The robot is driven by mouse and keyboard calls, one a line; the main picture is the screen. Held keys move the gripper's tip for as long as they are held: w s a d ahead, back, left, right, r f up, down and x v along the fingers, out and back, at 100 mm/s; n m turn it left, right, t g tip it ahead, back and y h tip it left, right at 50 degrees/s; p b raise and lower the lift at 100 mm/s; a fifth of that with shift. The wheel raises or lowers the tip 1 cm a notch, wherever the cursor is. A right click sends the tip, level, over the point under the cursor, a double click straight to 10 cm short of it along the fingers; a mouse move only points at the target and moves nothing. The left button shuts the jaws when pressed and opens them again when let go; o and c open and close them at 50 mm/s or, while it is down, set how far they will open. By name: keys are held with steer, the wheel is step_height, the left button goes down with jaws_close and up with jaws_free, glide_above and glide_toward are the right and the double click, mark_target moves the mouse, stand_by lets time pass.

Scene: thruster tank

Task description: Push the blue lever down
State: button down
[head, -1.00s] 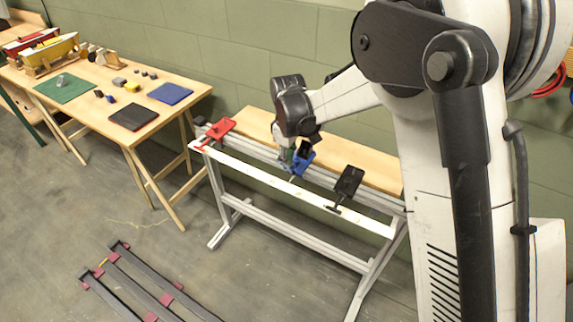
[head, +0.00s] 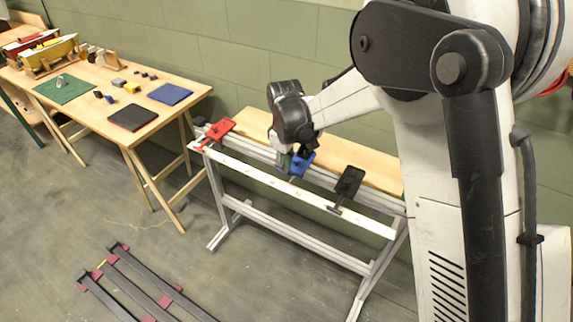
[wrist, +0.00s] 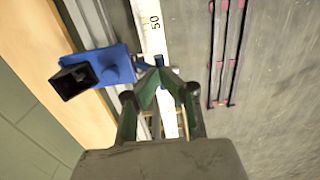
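The blue lever (head: 302,164) is mounted on the grey rail of the bench, between a red lever (head: 219,130) and a black lever (head: 348,184). My gripper (head: 291,166) is at its front end, partly hidden behind my wrist in the head view. In the wrist view the blue lever's body (wrist: 110,63) is to the left, and its narrow end reaches to my fingertips (wrist: 159,66). The fingers converge and look shut. Blue shows on both sides of the tips, so they seem to touch the bar; I see no clear grip around it.
A white strip with markings (head: 262,180) runs along the bench front. A wooden table (head: 95,95) with mats and small parts stands at the left. Dark rails (head: 140,285) lie on the floor. The floor in front of the bench is otherwise clear.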

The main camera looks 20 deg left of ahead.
steer(key=shift+s+a+f+b, duration=0.15)
steer(key=shift+s+f+b, duration=0.5)
steer(key=shift+f+b, duration=0.15)
stand_by(0.5)
steer(key=shift+s+a+f+b, duration=0.1)
steer(key=shift+s+f+b, duration=0.1)
steer(key=shift+f+b, duration=0.25)
steer(key=shift+s+f+b, duration=0.2)
steer(key=shift+f+b, duration=0.15)
steer(key=shift+f, duration=0.2)
steer(key=shift+s+f+b, duration=0.1)
steer(key=shift+f+b, duration=0.6)
steer(key=shift+f, duration=0.05)
stand_by(0.6)
step_height(320, 180, up, 9)
steer(key=p, duration=0.4)
stand_by(0.8)
steer(key=shift+r, duration=0.1)
